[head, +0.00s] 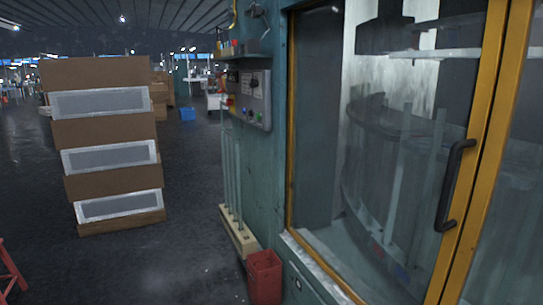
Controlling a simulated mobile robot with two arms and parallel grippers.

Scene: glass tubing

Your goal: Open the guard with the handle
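The guard (484,110) is a glazed panel with a yellow frame on the front of a green machine, at the right of the head view. It looks shut. Its black bar handle (455,185) stands upright on the yellow upright at the right. Through the glass I see a curved, ringed structure and pale vertical tubes, partly blurred by reflections. Neither of my grippers is in the view, and nothing touches the handle.
A control box (250,97) sticks out from the machine's side. Below it, glass tubes stand in a wooden rack (239,236) beside a red bin (264,277). Stacked cardboard boxes (103,132) stand at the left. The dark floor (170,262) between is clear.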

